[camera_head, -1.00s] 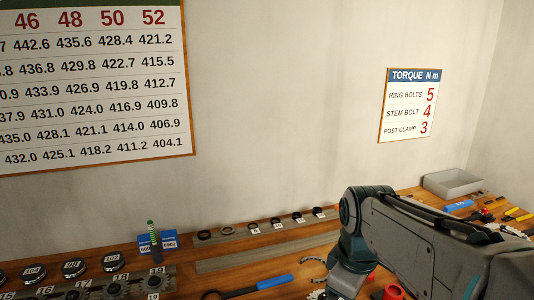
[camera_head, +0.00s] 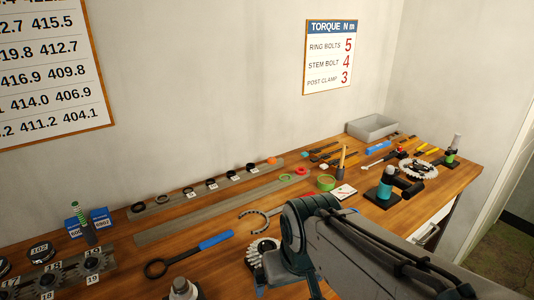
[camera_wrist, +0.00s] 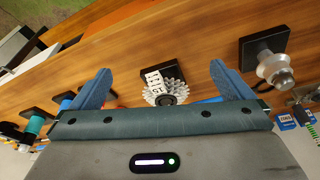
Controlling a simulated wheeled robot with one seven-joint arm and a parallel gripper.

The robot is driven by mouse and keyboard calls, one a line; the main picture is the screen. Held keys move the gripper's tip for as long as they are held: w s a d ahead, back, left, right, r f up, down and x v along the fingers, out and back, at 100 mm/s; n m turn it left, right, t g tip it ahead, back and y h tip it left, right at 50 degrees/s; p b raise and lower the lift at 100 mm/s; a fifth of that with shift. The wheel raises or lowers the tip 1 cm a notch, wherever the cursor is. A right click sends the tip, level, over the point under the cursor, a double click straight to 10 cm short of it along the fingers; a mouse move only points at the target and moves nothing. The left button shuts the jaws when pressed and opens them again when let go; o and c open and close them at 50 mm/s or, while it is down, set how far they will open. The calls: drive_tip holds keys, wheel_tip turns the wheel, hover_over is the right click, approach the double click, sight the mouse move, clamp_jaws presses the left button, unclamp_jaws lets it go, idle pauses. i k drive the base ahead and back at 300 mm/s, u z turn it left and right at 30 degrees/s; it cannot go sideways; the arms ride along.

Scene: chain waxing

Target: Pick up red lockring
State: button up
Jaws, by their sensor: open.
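A small red ring (camera_head: 302,171), which looks like the lockring, lies at the right end of the long grey strip (camera_head: 210,208) on the bench, close to a green ring (camera_head: 286,178). My gripper is hidden behind my arm in the head view. In the wrist view my gripper (camera_wrist: 160,68) is open, its two blue fingers wide apart with nothing held. A toothed cog part (camera_wrist: 165,92) on a black base shows between and below the fingers. I cannot make out the red ring in the wrist view.
A green tape-like roll (camera_head: 326,183), a dark stand with a teal part (camera_head: 385,188) and a grey bin (camera_head: 372,127) are to the right. Bare wood lies among them.

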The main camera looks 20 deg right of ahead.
sight(305, 171)
drive_tip(key=k, duration=0.5)
drive_tip(key=z, duration=2.2)
drive_tip(key=i, duration=1.7)
drive_tip(key=u, duration=2.75)
drive_tip(key=i, duration=0.5)
drive_tip(key=u, duration=0.05)
